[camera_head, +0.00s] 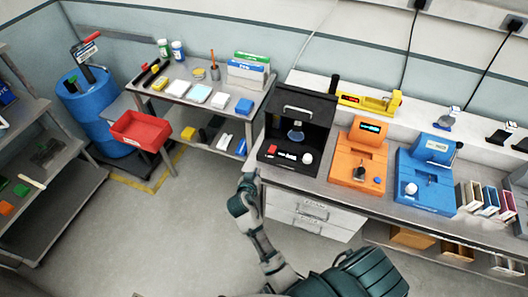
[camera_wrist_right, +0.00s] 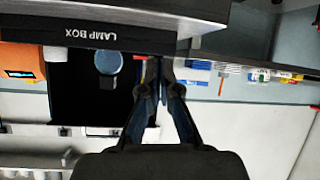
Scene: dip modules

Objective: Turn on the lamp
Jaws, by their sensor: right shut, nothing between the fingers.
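The black lamp box (camera_head: 318,112) stands on the workbench, with a handle on its upper front and a round bulb-like part (camera_head: 296,135) in its recess. A red switch-like part (camera_head: 272,150) and a white knob (camera_head: 308,158) are on its front base. The right wrist view is upside down and shows the box's "LAMP BOX" label (camera_wrist_right: 88,33). My right gripper (camera_head: 249,178) is in front of the box's left corner. Its fingers (camera_wrist_right: 152,65) are shut and empty; whether they touch the box I cannot tell. My left gripper is out of view.
An orange device (camera_head: 372,142) and a blue device (camera_head: 428,165) stand right of the lamp box. White drawers (camera_head: 310,212) lie below the bench top. A side table (camera_head: 215,108) with small items and a red bin (camera_head: 140,128) are to the left.

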